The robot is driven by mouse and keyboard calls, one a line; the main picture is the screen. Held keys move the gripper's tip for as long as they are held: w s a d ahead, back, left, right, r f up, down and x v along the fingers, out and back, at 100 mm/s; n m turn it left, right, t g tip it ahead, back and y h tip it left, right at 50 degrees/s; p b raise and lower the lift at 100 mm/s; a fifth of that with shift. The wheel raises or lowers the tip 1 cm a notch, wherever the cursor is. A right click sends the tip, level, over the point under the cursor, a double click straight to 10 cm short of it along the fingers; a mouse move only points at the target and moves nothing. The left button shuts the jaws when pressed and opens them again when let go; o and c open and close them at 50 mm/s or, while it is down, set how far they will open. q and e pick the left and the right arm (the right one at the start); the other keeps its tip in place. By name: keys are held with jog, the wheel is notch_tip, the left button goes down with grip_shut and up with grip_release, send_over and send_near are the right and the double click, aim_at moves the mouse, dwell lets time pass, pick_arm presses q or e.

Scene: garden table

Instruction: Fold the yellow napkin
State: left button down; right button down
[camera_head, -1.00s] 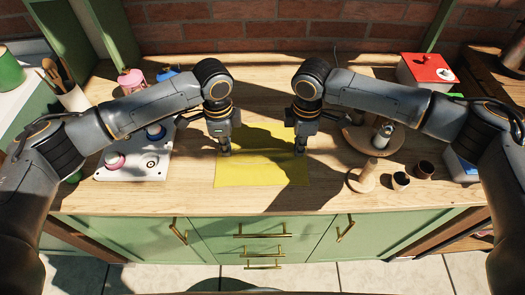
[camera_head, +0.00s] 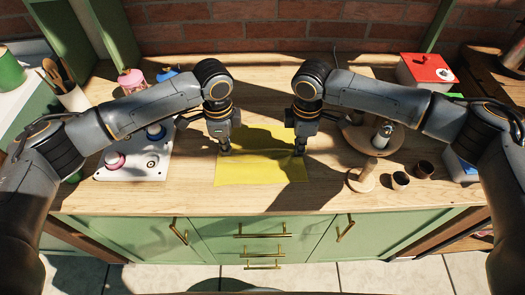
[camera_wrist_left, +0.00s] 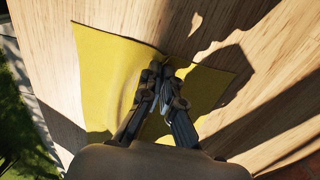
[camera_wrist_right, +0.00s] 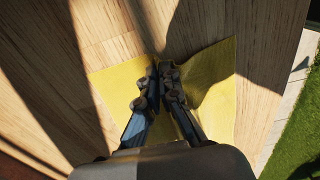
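The yellow napkin (camera_head: 262,172) lies on the wooden counter, its far part wavy and in shadow, its near part flat. My left gripper (camera_head: 225,150) is at its left side. In the left wrist view the left fingertips (camera_wrist_left: 160,70) are closed together at the napkin (camera_wrist_left: 105,75), which ripples beside them. My right gripper (camera_head: 300,151) is at its right side. In the right wrist view the right fingertips (camera_wrist_right: 160,66) are closed together at the napkin (camera_wrist_right: 208,75), with a raised ripple beside them. Both grippers appear to pinch the cloth; the exact grip is partly hidden by the fingers.
A white board with knobs (camera_head: 130,165) is left of the napkin. A wooden stand (camera_head: 362,180) and small dark cups (camera_head: 400,180) are on the right. A red-lidded box (camera_head: 428,68) is at the back right. The counter in front of the napkin is clear.

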pick_arm(q)
jog(key=shift+s+a+f, duration=0.1)
jog(key=shift+s+f, duration=0.05)
dwell(0.5)
